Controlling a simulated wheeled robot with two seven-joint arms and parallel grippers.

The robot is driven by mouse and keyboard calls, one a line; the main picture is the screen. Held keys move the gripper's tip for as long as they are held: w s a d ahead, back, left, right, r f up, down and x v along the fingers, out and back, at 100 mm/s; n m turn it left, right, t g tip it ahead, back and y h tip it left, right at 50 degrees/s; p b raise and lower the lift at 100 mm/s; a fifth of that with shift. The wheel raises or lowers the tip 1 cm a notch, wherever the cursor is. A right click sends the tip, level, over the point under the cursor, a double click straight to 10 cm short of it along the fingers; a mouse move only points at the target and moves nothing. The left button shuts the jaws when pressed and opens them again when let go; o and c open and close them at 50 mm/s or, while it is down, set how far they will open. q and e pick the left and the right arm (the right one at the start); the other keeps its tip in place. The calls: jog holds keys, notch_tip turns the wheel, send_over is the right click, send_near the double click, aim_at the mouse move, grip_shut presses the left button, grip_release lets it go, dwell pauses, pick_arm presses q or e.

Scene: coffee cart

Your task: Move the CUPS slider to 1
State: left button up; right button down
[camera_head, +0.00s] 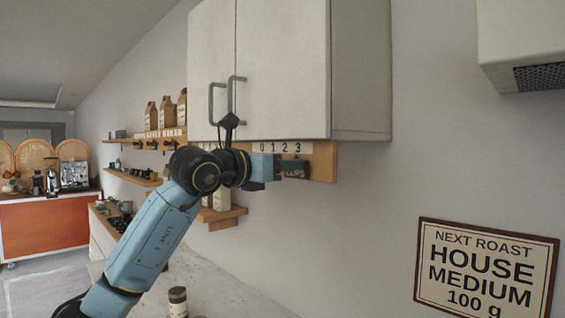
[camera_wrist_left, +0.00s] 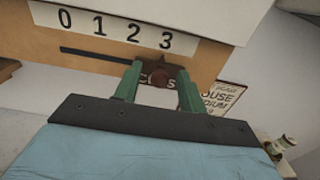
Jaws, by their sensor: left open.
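The CUPS slider's wooden board (camera_head: 325,162) hangs under the wall cabinet, with a white strip numbered 0 to 3; the board also shows in the left wrist view (camera_wrist_left: 205,62). A dark slot runs below the numbers. My left gripper (camera_head: 294,169) is open at the board. In the left wrist view its green fingers (camera_wrist_left: 160,70) stand on either side of the knob; I cannot tell if they touch it. They partly cover the CUPS label. My right gripper is not in view.
The cabinet (camera_head: 285,70) is directly above the board. More wooden shelves (camera_head: 130,178) with bags and jars are to the left. A sign (camera_head: 485,270) reading HOUSE MEDIUM 100 g is at lower right. A dark-capped jar (camera_head: 178,301) stands on the pale counter (camera_head: 225,290) below.

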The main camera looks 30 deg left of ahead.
pick_arm(q)
jog(key=shift+c, duration=0.4)
grip_shut()
jog(key=w+a+p, duration=0.1)
jog(key=w+a, duration=0.1)
jog(key=a, duration=0.5)
jog(key=shift+w+a, duration=0.3)
jog(key=shift+o, duration=0.4)
grip_release()
